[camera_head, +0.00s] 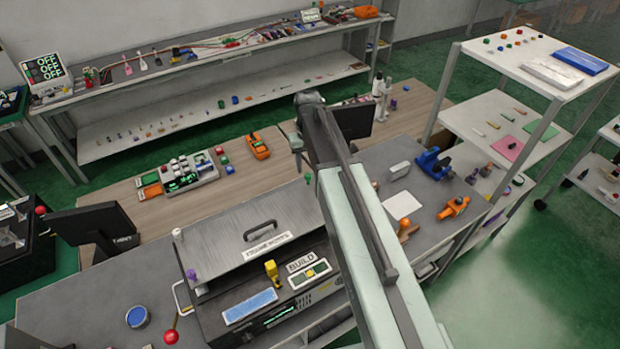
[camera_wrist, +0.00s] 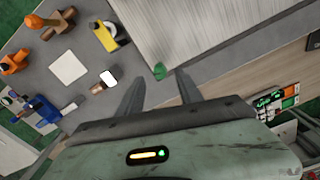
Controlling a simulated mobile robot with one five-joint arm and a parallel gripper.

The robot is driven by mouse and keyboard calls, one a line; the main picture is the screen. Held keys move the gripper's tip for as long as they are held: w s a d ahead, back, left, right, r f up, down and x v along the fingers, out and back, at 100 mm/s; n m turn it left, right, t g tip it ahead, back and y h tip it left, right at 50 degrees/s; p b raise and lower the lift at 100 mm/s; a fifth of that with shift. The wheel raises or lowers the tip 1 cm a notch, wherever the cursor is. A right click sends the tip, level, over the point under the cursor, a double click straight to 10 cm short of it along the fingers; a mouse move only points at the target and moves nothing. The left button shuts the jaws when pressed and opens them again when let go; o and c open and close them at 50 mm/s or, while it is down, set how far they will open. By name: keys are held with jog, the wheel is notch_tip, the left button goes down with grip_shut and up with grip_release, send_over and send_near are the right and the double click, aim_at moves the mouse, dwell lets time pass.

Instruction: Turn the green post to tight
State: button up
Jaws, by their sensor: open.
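The green post (camera_wrist: 159,71) is a small green piece at the corner of a grey ribbed panel in the wrist view. It lies just beyond my gripper (camera_wrist: 158,84), between the lines of the two fingers and apart from them. My gripper is open and empty. A small green piece, which looks like the same post (camera_head: 308,179), shows by the far right corner of the grey machine in the head view. My gripper (camera_head: 297,158) appears above it there, partly hidden by the arm. The post's turn angle and any marks are too small to read.
The grey machine (camera_head: 246,247) has a handled lid and a yellow lever (camera_head: 272,270). A blue vise (camera_head: 433,162), an orange clamp (camera_head: 453,207) and a white sheet (camera_head: 402,204) lie to the right. A dark monitor (camera_head: 350,121) stands behind my arm.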

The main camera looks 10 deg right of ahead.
aim_at(308, 175)
notch_tip(308, 175, down, 6)
jog(key=b, duration=0.4)
jog(key=shift+r, duration=0.25)
jog(key=shift+s+r, duration=0.1)
jog(key=shift+r, duration=0.05)
